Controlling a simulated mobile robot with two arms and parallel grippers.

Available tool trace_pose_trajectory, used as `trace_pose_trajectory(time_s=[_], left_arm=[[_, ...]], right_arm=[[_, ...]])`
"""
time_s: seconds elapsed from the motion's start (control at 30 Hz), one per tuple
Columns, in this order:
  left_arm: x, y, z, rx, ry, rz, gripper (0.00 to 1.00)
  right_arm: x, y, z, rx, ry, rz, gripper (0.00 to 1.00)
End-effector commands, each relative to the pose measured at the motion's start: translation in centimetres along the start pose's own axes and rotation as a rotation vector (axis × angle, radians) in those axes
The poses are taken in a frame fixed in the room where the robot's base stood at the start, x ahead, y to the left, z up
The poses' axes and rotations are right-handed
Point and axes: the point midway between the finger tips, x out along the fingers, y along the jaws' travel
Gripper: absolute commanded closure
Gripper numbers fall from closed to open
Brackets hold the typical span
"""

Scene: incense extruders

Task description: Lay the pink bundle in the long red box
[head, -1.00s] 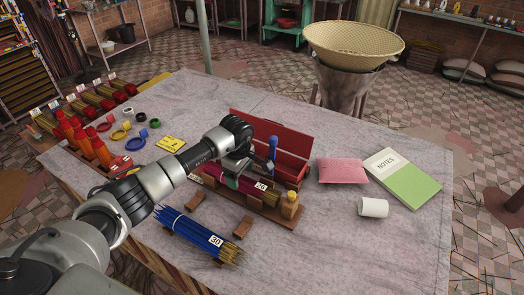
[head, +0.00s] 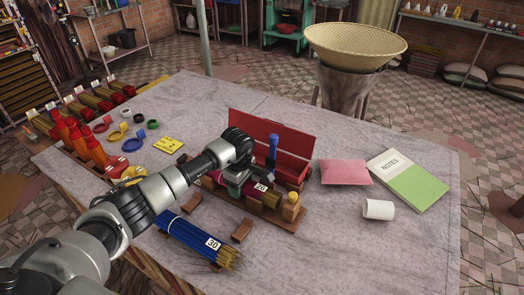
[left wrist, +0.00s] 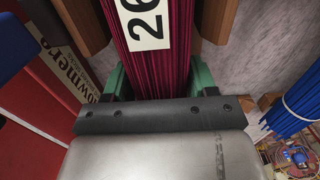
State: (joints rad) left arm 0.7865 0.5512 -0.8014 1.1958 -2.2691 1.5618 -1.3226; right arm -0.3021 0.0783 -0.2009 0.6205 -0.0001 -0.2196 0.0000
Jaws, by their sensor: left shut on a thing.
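The pink bundle (left wrist: 147,72), a deep magenta bunch of sticks with a white "26" label, also shows in the head view (head: 245,186). My left gripper (head: 236,187) is shut on it, with green fingers on both sides in the left wrist view (left wrist: 158,82). The bundle lies between wooden blocks; I cannot tell whether it touches its rest. The long red box (head: 293,163) stands just behind the bundle, its red lid raised at the back. My gripper and wrist hide part of the bundle and the box's left part. My right gripper is not in view.
A blue-handled tool (head: 272,150) stands upright between bundle and box. A small yellow-topped bottle (head: 291,206) stands by the bundle's right end. A blue bundle (head: 190,234) lies in front. A pink cushion (head: 345,172), white cup (head: 378,209) and notebook (head: 408,179) lie right.

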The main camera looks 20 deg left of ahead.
Motion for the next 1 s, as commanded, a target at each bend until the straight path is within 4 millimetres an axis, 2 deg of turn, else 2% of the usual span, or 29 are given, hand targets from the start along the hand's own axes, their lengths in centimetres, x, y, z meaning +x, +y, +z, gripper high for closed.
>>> trace_pose_trajectory(time_s=[0.57, 1.0], left_arm=[[-0.2, 0.1, 0.0, 0.0, 0.0, 0.002, 0.64], [-2.7, 0.1, 0.0, 0.0, 0.0, 0.002, 0.64]], right_arm=[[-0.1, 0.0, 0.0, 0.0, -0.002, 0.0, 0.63], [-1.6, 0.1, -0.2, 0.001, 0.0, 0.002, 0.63]])
